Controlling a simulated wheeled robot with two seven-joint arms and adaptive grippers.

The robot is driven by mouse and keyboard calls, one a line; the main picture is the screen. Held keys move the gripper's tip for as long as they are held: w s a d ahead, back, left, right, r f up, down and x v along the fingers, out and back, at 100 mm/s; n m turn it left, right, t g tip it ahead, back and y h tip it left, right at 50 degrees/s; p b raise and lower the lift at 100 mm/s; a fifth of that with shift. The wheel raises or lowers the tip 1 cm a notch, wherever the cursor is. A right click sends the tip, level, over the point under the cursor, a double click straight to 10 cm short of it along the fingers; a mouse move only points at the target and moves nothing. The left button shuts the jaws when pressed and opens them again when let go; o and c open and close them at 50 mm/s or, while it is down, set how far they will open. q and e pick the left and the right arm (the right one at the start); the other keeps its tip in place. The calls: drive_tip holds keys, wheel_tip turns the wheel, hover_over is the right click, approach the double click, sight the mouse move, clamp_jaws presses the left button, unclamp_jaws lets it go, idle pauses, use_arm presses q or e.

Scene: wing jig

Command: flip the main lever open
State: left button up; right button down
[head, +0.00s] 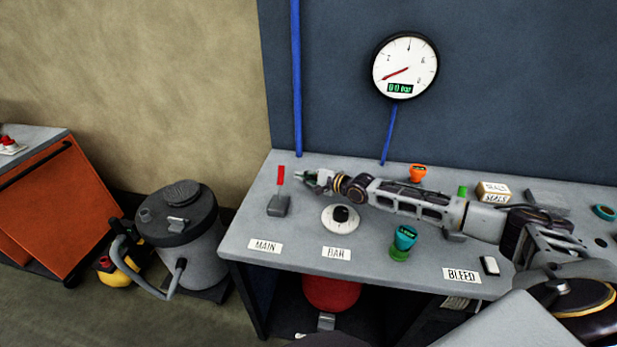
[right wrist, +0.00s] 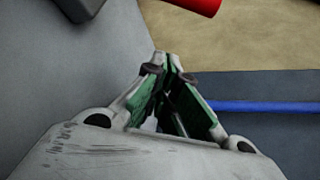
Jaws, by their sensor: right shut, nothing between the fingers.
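The main lever (head: 281,176) is a red handle standing upright on a dark grey base (head: 279,206), behind the MAIN label (head: 265,247) at the left end of the bench. My right gripper (head: 299,176) is shut and empty just right of the red handle, with a small gap visible. In the right wrist view the shut fingers (right wrist: 172,72) have green inner pads. The red handle (right wrist: 198,5) and part of its dark base (right wrist: 78,5) show at the top edge there, apart from the fingertips. My left gripper is out of view.
A white BAR dial (head: 341,219) with a black knob sits below my right forearm. A teal-and-green cup-like part (head: 403,240), an orange part (head: 417,173) and small boxes (head: 493,191) stand around the arm. A gauge (head: 405,66) and blue pipe (head: 296,80) are on the wall.

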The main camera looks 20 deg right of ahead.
sight(281, 182)
drive_tip(key=shift+x, duration=1.7)
drive_tip(key=shift+s+a+r+p, duration=0.6)
drive_tip(key=shift+s+a+p, duration=0.1)
drive_tip(key=shift+p, duration=0.3)
drive_tip(key=shift+s+a+r+p, duration=0.45)
drive_tip(key=shift+s+a+p, duration=0.05)
drive_tip(key=shift+p, duration=0.1)
